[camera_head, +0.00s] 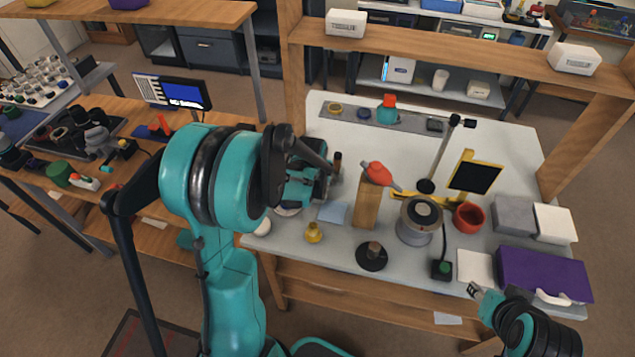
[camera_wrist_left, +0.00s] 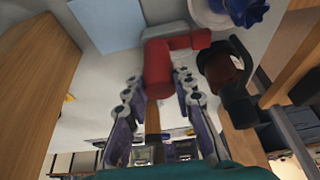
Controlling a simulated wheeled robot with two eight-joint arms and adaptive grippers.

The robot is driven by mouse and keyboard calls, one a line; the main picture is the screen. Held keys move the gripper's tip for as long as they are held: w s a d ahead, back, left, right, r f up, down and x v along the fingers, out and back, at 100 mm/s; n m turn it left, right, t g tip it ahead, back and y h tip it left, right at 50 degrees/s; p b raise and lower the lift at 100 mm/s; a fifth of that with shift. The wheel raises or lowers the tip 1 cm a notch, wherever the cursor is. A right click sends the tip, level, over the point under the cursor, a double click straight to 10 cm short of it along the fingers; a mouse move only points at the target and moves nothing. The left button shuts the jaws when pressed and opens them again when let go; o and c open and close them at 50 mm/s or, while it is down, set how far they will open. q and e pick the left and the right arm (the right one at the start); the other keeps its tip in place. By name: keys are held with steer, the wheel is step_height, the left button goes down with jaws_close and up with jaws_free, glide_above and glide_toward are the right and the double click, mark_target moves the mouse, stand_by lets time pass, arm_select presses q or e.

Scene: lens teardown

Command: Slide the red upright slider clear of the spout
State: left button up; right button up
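A red part (camera_wrist_left: 157,65) with an arm toward the right stands between the fingertips in the left wrist view. It matches the red slider. A brown wooden piece (camera_wrist_left: 152,122) lies in line below it; the join is unclear. My left gripper (camera_wrist_left: 156,88) is open around the red part, with narrow gaps at both sides. In the head view my left gripper (camera_head: 322,178) covers the red part, and only a brown tip (camera_head: 338,158) shows beyond. I cannot make out the spout. My right gripper (camera_head: 474,290) is at the table's front right, with nothing visible in it.
A wooden block (camera_head: 367,208) stands right of my left gripper, with a red bulb (camera_head: 377,173) at its top. A dark brown round item (camera_wrist_left: 222,72) is close beside the right finger. A blue cloth (camera_head: 333,212), yellow piece (camera_head: 313,233) and grey pot (camera_head: 418,222) are nearby.

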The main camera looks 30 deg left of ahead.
arm_select(q)
steer(key=shift+o, duration=0.9)
steer(key=v, duration=1.2)
steer(key=shift+s+d, duration=0.1)
steer(key=shift+s, duration=0.05)
steer(key=s+d+r+m+t+h, duration=0.1)
steer(key=s+d+r+m+t, duration=0.1)
steer(key=s+d, duration=0.8)
steer(key=s+t, duration=0.1)
steer(key=s, duration=0.3)
steer(key=shift+s+d+r+m, duration=0.15)
steer(key=shift+s+d+m, duration=0.25)
stand_by(1.5)
